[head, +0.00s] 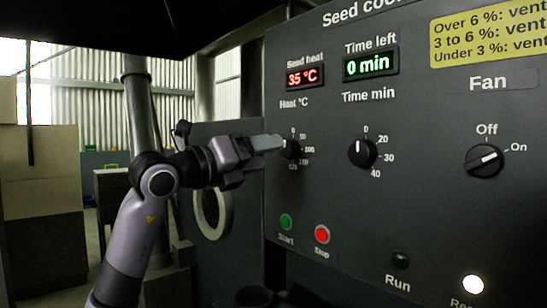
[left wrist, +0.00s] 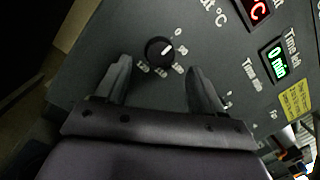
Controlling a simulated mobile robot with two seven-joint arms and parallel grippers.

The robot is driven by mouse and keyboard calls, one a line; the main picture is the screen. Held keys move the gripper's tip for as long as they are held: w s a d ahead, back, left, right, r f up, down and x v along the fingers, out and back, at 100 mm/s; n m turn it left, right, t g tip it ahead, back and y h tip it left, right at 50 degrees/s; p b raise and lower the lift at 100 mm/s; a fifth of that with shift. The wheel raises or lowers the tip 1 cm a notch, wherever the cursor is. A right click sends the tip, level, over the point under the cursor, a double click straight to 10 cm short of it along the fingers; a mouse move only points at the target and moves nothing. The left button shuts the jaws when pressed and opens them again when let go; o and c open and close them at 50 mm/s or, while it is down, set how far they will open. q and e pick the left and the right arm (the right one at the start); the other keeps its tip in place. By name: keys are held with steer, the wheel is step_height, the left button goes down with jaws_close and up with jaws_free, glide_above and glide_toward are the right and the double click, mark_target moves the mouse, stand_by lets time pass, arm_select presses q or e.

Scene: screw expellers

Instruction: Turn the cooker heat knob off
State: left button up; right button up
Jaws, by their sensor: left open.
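The heat knob (head: 291,149) is a round black dial on the dark cooker panel, under the red "35 °C" display. In the head view my left gripper (head: 279,143) partly covers it. In the left wrist view the knob (left wrist: 159,51) shows whole, its white mark pointing up and right, roughly between 0 and 50. My left gripper (left wrist: 158,65) is open there, one finger on each side of the knob with a gap to both. I cannot tell whether the fingertips reach the knob's depth. My right gripper is not in view.
The time knob (head: 362,153) sits to the right, and the fan knob (head: 485,161) farther right points towards On. Below are a green start button (head: 286,221), a red stop button (head: 322,234), a dark run lamp (head: 400,260) and a lit white lamp (head: 473,284).

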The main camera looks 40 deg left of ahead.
arm_select(q)
steer(key=shift+s+a+f, duration=0.1)
steer(key=shift+s+f, duration=0.05)
steer(key=shift+s, duration=1.05)
